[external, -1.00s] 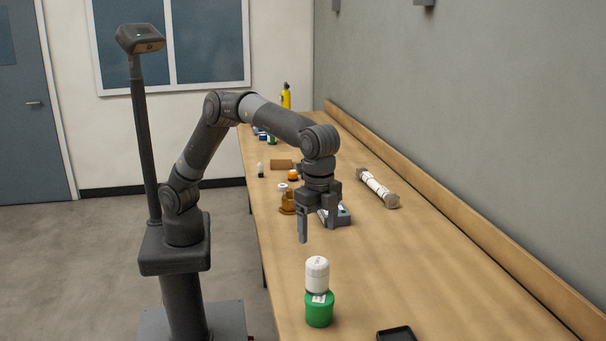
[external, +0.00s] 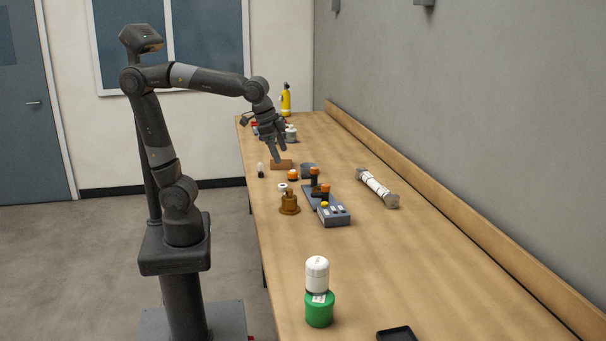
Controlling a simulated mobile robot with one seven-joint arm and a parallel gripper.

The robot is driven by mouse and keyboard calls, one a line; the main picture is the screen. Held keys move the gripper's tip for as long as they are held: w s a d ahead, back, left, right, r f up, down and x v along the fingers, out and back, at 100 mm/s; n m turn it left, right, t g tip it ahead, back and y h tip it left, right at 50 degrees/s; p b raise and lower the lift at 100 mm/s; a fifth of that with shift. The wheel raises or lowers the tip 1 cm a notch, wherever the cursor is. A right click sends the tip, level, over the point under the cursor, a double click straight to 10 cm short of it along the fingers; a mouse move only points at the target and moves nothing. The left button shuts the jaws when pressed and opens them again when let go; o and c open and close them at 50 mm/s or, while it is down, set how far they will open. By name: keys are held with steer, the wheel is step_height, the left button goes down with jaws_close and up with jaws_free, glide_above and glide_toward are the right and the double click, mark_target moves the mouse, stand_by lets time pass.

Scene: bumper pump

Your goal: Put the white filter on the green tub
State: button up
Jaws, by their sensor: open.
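The white filter (external: 317,273) stands upright on top of the green tub (external: 319,310) at the near end of the bench. A paper label shows where the two meet. My gripper (external: 278,157) is open and empty, far back along the bench near a brown block, well away from the filter and tub.
The wooden bench (external: 440,270) is clear around the tub, apart from a black tray (external: 396,334) at the front edge.

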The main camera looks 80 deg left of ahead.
steer(key=s+a+f+n+t, duration=0.1)
steer(key=s+a+f+n, duration=0.1)
steer(key=s+a, duration=0.3)
steer(key=s+a+f+n, duration=0.2)
steer(key=s+a+f, duration=0.2)
steer(key=s+a, duration=0.2)
steer(key=shift+a+f+t, duration=0.35)
steer(key=shift+a+t, duration=0.05)
steer(key=shift+a, duration=0.45)
